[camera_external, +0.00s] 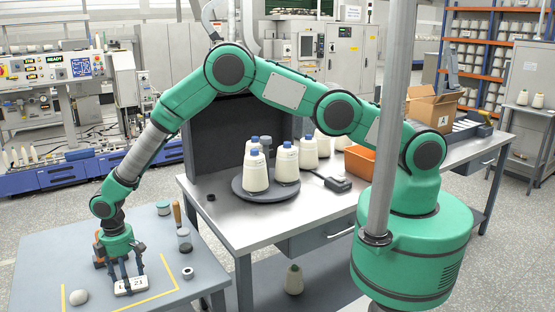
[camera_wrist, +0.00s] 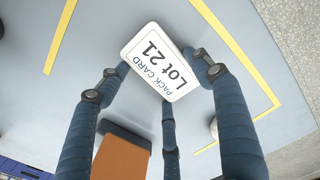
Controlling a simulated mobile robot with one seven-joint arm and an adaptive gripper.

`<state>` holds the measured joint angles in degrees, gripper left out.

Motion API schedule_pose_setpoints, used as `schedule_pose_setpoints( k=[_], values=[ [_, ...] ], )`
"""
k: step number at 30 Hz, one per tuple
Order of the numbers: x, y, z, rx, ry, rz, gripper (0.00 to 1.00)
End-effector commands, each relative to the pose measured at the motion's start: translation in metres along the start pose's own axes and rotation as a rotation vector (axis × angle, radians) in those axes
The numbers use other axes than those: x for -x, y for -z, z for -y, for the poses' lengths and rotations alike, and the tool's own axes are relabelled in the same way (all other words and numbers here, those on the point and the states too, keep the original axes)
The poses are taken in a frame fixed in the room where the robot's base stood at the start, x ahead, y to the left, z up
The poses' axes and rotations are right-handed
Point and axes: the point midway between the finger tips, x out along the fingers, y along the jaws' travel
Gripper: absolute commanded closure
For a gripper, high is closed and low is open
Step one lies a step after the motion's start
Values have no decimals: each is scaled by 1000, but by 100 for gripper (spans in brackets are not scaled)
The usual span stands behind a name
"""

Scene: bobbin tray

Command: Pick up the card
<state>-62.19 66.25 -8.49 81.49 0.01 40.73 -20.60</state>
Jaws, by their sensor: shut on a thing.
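The card (camera_external: 131,287) is a white, rounded plate over the blue-grey table at the lower left. In the wrist view the card (camera_wrist: 160,62) shows the dark print "PACK CARD" and "Lot 21". My gripper (camera_external: 127,276) points down at it, and its blue jointed fingers are closed around the card's edges. In the wrist view my gripper (camera_wrist: 158,76) has fingers on opposite sides of the card and one below it. Whether the card touches the table or hangs just above it, I cannot tell.
A yellow line (camera_external: 146,301) marks an area of the table (camera_external: 60,250). A whitish round object (camera_external: 79,297) lies left of the card. An orange-brown block (camera_wrist: 122,152) is near my fingers.

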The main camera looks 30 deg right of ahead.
Motion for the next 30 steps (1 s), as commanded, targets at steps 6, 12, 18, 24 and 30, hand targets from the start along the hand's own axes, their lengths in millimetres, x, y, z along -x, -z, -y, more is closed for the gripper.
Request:
schedule_pose_setpoints(
  k=[6, 12, 18, 24, 30],
  values=[
    [1, 0, 0, 0, 0, 0, 61],
    [8, 0, 0, 0, 0, -1, 61],
    [26, 1, 0, 0, -1, -2, 61],
    [37, -13, 6, 0, 1, 2, 61],
    [41, -42, 17, 0, 1, 2, 61]
  ],
)
